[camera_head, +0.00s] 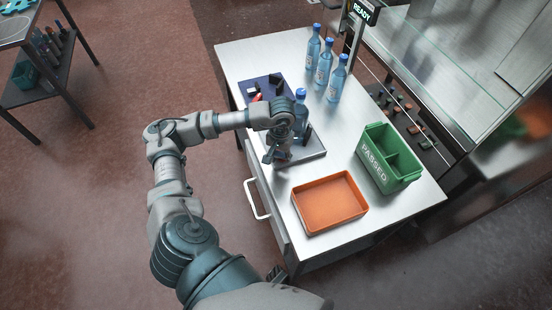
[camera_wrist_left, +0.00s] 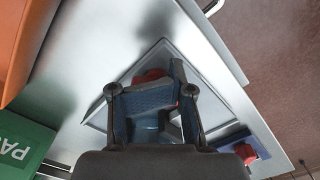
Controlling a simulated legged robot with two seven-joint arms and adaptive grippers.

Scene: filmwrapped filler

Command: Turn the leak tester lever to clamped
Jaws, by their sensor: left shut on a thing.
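The leak tester's grey base (camera_head: 316,154) sits on the steel table near its left edge, with a blue bottle (camera_head: 300,104) upright at it. My left gripper (camera_head: 276,157) is down at the tester's near left side and hides the lever in the head view. In the left wrist view my left gripper (camera_wrist_left: 150,93) is shut on the lever, whose red part (camera_wrist_left: 150,76) shows just past the fingers. The tester's base (camera_wrist_left: 205,88) surrounds it there. The lever's angle cannot be told. My right gripper is not in view.
An orange tray (camera_head: 330,202) and a green bin marked PASSED (camera_head: 394,180) stand on the near and right table. Several blue bottles (camera_head: 323,67) stand at the back. A dark blue tray (camera_head: 252,86) with small items lies behind the tester. A sign reads READY (camera_head: 362,13).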

